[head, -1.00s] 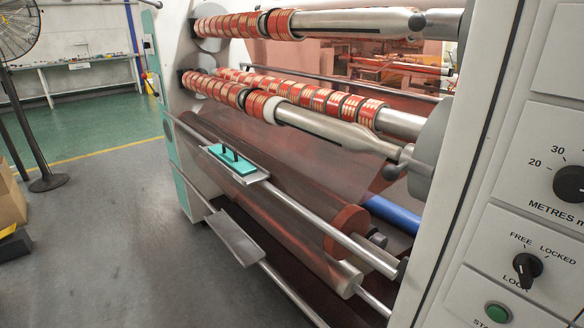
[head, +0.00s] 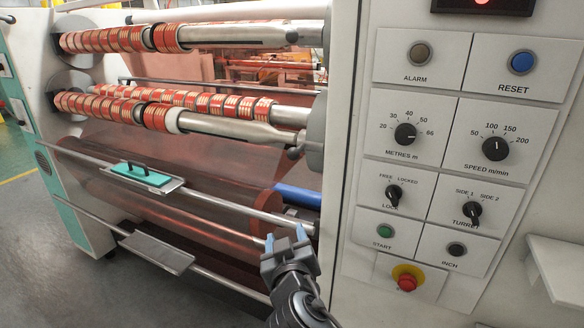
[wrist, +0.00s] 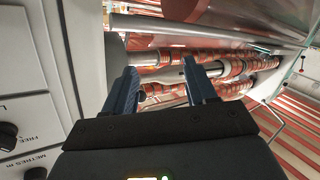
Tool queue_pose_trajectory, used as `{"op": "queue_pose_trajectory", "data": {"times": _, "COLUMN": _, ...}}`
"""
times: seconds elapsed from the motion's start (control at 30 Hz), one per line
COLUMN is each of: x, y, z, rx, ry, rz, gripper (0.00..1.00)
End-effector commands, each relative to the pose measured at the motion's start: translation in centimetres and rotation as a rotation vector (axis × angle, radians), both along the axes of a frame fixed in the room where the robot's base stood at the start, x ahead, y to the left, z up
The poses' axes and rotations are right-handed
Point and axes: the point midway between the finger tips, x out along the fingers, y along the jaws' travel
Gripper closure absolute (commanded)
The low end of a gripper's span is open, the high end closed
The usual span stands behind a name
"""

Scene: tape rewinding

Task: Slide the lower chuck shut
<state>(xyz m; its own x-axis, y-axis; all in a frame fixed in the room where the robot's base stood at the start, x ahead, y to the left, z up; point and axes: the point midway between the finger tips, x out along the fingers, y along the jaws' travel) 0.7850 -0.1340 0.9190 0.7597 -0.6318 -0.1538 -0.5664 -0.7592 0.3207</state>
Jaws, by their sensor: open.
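The lower shaft (head: 225,130) carries red-and-gold tape rolls. Its bare right end reaches a dark, knob-like lower chuck (head: 294,153) beside the grey turret disc (head: 317,132). I cannot tell how far the chuck stands open. My gripper (head: 286,240) is below the lower chuck and apart from it, in front of the film rollers. Its two blue fingers are spread with nothing between them. In the wrist view my gripper (wrist: 160,75) points toward the shafts and tape rolls (wrist: 165,88); I cannot clearly pick out the chuck there.
The control panel (head: 425,180), with knobs and a red emergency button (head: 407,281), stands close on the right. A lower rail (head: 200,185) carries a tray with a teal block (head: 142,174). An upper shaft (head: 235,35) with rolls lies above. The floor at lower left is clear.

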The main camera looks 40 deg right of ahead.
Motion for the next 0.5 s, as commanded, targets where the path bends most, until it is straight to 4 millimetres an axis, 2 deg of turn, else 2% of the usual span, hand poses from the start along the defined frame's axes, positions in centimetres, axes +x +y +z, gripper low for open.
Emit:
{"op": "queue_pose_trajectory", "data": {"times": 0.03, "x": 1.7, "y": -0.9, "z": 2.5, "rx": -0.008, "ry": -0.039, "rz": -0.056, "gripper": 0.44}}
{"op": "queue_pose_trajectory", "data": {"times": 0.2, "x": 4.6, "y": -3.4, "z": 8.2, "rx": -0.024, "ry": -0.132, "rz": -0.225, "gripper": 0.44}}
{"op": "queue_pose_trajectory", "data": {"times": 0.33, "x": 5.5, "y": -4.4, "z": 11.0, "rx": -0.026, "ry": -0.183, "rz": -0.305, "gripper": 0.44}}
{"op": "queue_pose_trajectory", "data": {"times": 0.5, "x": 6.0, "y": -5.2, "z": 12.3, "rx": -0.028, "ry": -0.205, "rz": -0.344, "gripper": 0.44}}
